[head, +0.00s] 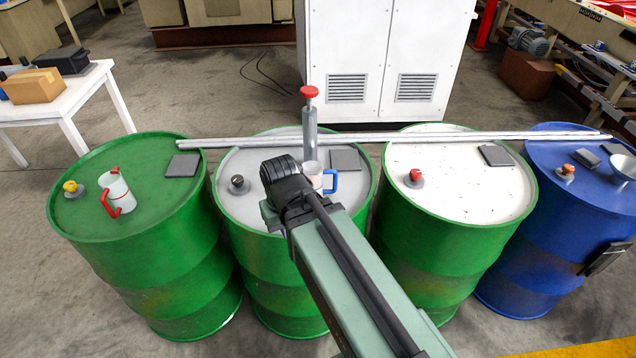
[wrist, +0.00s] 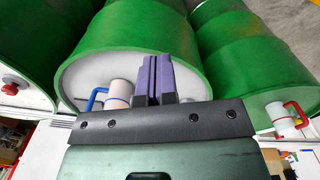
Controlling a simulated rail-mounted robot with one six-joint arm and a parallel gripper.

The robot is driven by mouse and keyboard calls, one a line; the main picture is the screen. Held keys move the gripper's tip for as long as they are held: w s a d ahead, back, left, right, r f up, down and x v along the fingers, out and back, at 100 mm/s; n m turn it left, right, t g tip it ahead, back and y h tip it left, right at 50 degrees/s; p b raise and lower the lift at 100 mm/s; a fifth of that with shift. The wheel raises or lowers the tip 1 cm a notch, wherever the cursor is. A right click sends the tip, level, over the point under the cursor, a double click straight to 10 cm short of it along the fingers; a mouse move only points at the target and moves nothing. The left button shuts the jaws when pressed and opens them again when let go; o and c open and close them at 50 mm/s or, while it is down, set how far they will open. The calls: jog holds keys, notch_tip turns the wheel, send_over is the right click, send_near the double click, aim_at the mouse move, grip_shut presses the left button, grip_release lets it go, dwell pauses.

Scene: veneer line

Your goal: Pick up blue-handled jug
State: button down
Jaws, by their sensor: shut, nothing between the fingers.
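The blue-handled jug is a white jug (head: 312,175) with a blue handle, on the white-topped green drum second from left. My arm's black wrist partly hides it in the head view. My gripper (wrist: 153,62) has purple fingers, which are shut together and empty beside the jug. I cannot tell whether they touch it. The fingers are hidden in the head view.
A red-handled jug (head: 116,189) stands on the left green drum (head: 84,218). A grey cylinder with a red knob (head: 309,120) stands behind the blue-handled jug. A metal rod (head: 400,138) lies across the drums. A dark square block (head: 345,160) sits near the jug.

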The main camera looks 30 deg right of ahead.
grip_release()
dwell(0.6)
